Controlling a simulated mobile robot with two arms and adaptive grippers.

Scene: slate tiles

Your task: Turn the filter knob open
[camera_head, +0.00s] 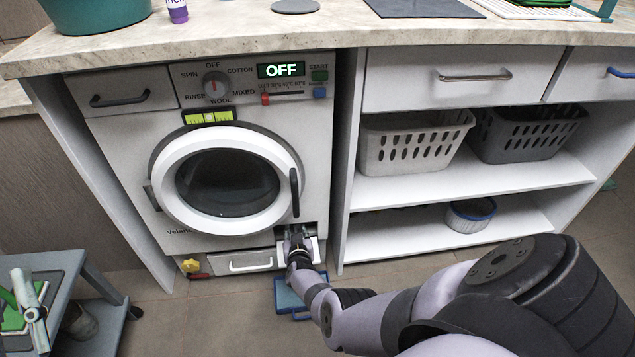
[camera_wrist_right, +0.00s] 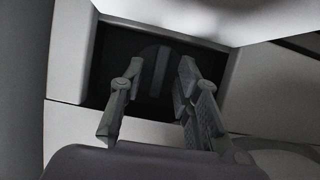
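The filter knob (camera_wrist_right: 160,72) is a dark round shape with a lighter upright ridge, deep in a shadowed square recess in the right wrist view. My right gripper (camera_wrist_right: 158,68) is open, one finger on each side of the ridge, pointing into the recess. I see a gap between the fingers and the ridge; exact depth is hard to tell. In the head view my right gripper (camera_head: 297,238) is at the lower right corner of the washing machine (camera_head: 120,140), and it hides the knob there. My left gripper is not in view.
A round door (camera_head: 170,192) with a black handle is above the recess. A drawer (camera_head: 245,262) is left of it, with a yellow part (camera_head: 191,266) beside. A blue tray (camera_head: 290,297) lies on the floor below. Shelves with baskets (camera_head: 410,145) stand right; a grey stool (camera_head: 75,290) stands left.

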